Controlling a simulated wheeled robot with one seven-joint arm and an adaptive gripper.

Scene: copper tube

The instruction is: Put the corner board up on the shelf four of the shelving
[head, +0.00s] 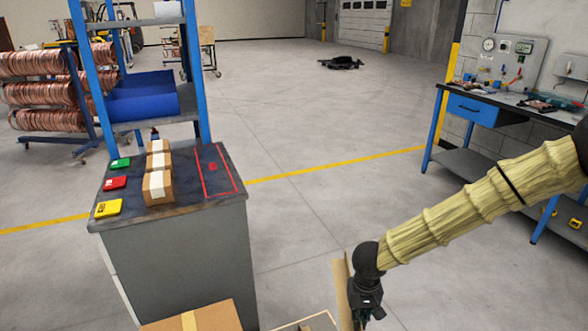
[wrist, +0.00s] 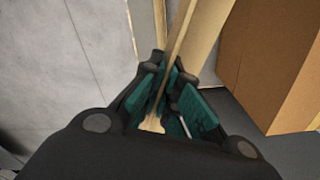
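The corner board (head: 342,290) is a long, thin tan strip, seen at the bottom of the head view beside my gripper (head: 366,312). In the wrist view the corner board (wrist: 190,35) runs between the teal finger pads of my gripper (wrist: 170,72). The fingers converge and look closed on its thin edge. The board's lower part is cut off in the head view. The shelving (head: 191,75) with blue posts stands at the upper left, behind the grey counter. Its top is out of view, and I cannot tell which level is shelf four.
A grey counter (head: 180,235) holds small cartons (head: 158,187) and coloured boxes. A cardboard box (head: 200,318) stands at the bottom, close to my gripper. A blue workbench (head: 480,112) is at the right. Copper coils (head: 45,92) hang at the left.

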